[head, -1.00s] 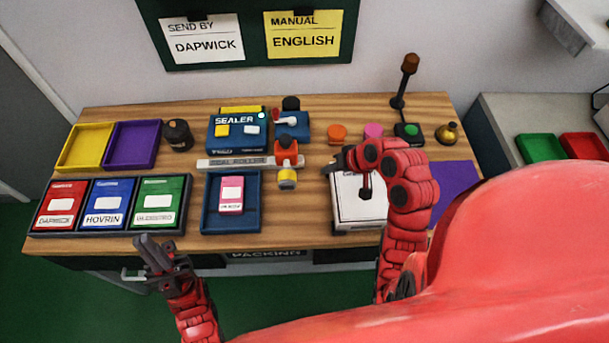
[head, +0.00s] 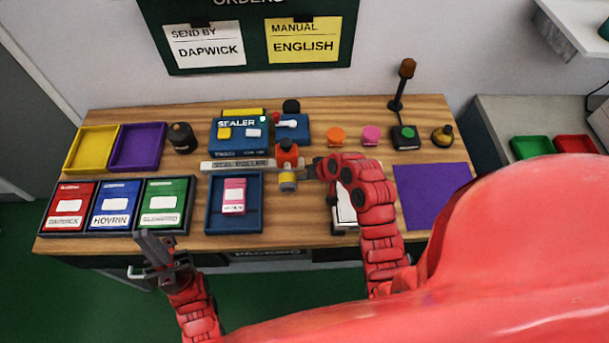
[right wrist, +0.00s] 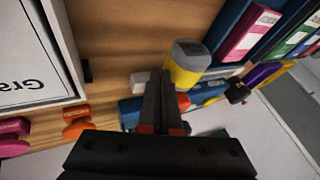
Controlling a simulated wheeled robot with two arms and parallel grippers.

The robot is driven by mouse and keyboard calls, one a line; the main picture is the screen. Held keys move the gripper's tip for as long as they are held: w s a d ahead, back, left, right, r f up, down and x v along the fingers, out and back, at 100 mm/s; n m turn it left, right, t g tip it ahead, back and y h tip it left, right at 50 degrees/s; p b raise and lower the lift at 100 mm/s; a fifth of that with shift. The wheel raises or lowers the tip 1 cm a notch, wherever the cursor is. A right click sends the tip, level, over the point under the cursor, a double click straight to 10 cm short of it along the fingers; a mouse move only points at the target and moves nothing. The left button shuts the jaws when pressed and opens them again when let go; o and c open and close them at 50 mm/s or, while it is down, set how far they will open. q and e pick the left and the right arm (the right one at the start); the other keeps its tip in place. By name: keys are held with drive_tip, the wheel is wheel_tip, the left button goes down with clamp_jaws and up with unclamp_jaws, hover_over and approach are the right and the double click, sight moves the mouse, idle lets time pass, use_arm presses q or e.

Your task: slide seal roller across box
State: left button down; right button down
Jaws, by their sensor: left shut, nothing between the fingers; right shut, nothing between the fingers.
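The seal roller is an orange carriage (head: 288,154) on a pale rail marked SEAL ROLLER (head: 232,165), with a yellow and grey roller end (head: 287,182) toward me. The roller end also shows in the right wrist view (right wrist: 187,62). My right gripper (head: 314,168) is shut and empty just right of the carriage; in the right wrist view its fingers (right wrist: 158,100) overlap the roller, and I cannot tell if they touch. The white box (head: 343,212) is partly hidden under my right arm. My left gripper (head: 152,250) is shut and empty at the table's front edge.
The blue sealer (head: 238,137) stands behind the rail. A blue tray with a pink packet (head: 233,195) lies left of the roller end. Orange (head: 336,136) and pink (head: 371,135) knobs stand behind my right arm. A purple mat (head: 432,195) lies right.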

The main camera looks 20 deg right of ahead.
drive_tip(key=shift+a, duration=0.1)
drive_tip(key=b, duration=0.8)
hover_over(235, 192)
drive_tip(key=w+a, duration=0.3)
drive_tip(key=a, duration=0.2)
drive_tip(key=shift+s, duration=0.2)
drive_tip(key=shift+d, duration=0.15)
